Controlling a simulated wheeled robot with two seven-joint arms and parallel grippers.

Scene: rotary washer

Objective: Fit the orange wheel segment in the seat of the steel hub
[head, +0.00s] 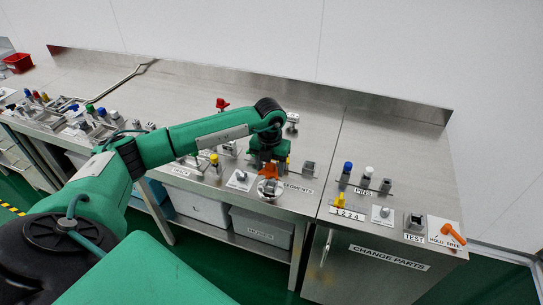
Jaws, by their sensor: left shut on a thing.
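The orange wheel segment (267,171) is in my left gripper (268,164), which points down at the bench's front part and is shut on it. The steel hub (270,188) is a round metal piece near the front edge of the bench, just below the segment in the picture. The segment appears just above or at the hub's far side; I cannot tell whether they touch. The gripper and segment hide part of the hub's seat. My right gripper is not in view.
A label reading SEGMENTS (298,188) and a grey block holder (307,168) stand right of the hub. A yellow-topped part (214,160) and a small white plate (240,180) stand left. Farther right are pins (366,175) and an orange handle (453,234). The bench's back is mostly clear.

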